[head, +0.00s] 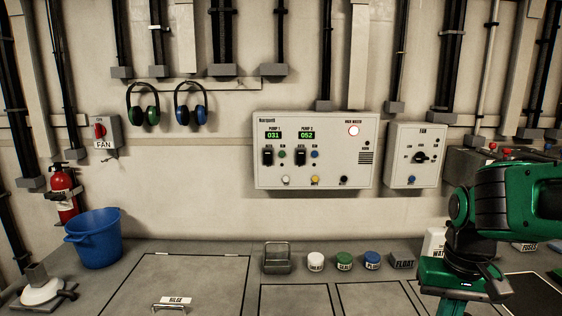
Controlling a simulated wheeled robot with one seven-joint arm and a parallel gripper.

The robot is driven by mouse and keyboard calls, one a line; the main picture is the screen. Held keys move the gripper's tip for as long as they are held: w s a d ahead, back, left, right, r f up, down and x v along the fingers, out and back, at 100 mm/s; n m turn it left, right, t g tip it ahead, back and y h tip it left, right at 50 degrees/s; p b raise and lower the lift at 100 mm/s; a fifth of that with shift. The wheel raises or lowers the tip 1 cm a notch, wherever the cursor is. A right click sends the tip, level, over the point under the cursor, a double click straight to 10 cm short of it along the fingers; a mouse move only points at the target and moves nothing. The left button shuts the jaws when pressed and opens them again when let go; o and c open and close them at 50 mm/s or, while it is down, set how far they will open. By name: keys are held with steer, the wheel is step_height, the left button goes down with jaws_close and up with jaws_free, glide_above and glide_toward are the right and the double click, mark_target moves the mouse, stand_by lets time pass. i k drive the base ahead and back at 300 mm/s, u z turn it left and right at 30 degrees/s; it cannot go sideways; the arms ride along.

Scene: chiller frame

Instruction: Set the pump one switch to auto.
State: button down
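The pump one switch (267,157) is a small black switch on the left of the pale wall-mounted control panel (335,175). It sits below the green "031" display (273,135) labelled PUMP 1. Its position marks are too small to read. A similar pump two switch (300,157) is to its right, below the "052" display (306,135). My gripper (460,282) is at the lower right, green and black, far from the panel and below it. Its fingertips are cut off by the frame's lower edge, so I cannot see whether it is open.
A FAN box (417,156) hangs right of the panel. Several jars (344,260) and a wire basket (277,258) stand on the surface below. A blue bucket (95,238) is at left. The wall before the panel is clear.

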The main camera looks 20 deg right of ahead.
mark_target(268, 155)
steer(key=z, duration=0.05)
steer(key=i, duration=0.5)
steer(key=u, duration=0.05)
steer(key=k, duration=1.35)
steer(key=u, duration=0.25)
steer(key=i, duration=1.8)
steer(key=z, duration=0.4)
